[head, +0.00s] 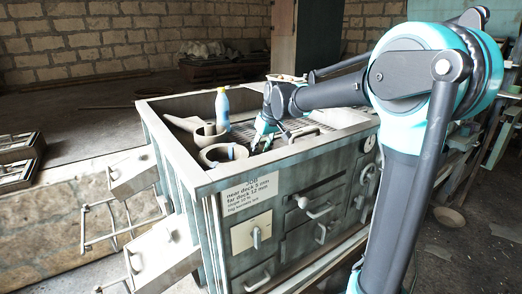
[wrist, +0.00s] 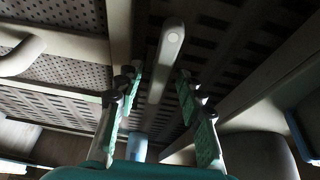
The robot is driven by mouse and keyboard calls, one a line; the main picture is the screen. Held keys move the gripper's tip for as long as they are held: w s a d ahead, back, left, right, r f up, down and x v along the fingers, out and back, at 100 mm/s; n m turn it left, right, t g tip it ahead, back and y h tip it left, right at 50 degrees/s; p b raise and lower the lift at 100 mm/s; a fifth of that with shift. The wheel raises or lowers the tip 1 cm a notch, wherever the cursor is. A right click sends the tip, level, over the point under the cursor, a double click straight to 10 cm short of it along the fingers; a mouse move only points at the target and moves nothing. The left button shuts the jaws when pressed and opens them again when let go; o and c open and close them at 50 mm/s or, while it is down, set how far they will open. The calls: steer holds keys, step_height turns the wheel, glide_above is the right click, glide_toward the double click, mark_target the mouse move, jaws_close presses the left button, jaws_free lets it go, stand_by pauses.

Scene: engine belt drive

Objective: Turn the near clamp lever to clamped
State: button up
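My gripper (head: 262,132) is low inside the walled bench top, partly hidden by its own arm. In the wrist view my gripper (wrist: 160,82) is open, with green-padded fingers on either side of a pale bar with a rounded end (wrist: 170,45). The bar looks like a lever, perhaps the near clamp lever; I cannot confirm which one it is. It runs between the fingers, with dark gaps visible on both sides and no clear contact. In the head view this bar is not clearly seen.
The bench rim (head: 255,172) surrounds the work area. The front panel carries a job card (head: 250,193) and a pale handle (head: 303,201). A slotted deck (wrist: 225,25) lies behind the bar.

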jaws_close()
steer(key=shift+m, duration=0.3)
steer(key=m, duration=0.1)
steer(key=m+h, duration=0.1)
steer(key=m, duration=0.1)
steer(key=shift+a+m+t+h, duration=0.2)
steer(key=shift+m+t+h, duration=0.1)
steer(key=m+h, duration=0.1)
steer(key=m, duration=0.3)
steer(key=shift+a+m+h, duration=0.1)
steer(key=shift+m+h, duration=0.2)
steer(key=shift+h, duration=0.1)
steer(key=m, duration=0.2)
steer(key=m+h, duration=0.1)
steer(key=m, duration=0.1)
steer(key=shift+a+h, duration=0.1)
steer(key=shift+h, duration=0.2)
steer(key=shift+w+m+g+h, duration=0.1)
steer(key=shift+m+g+h, duration=0.3)
steer(key=shift+m, duration=0.85)
steer(key=shift+m+g+h, duration=0.3)
steer(key=shift+m+g, duration=0.1)
steer(key=shift+m, duration=0.85)
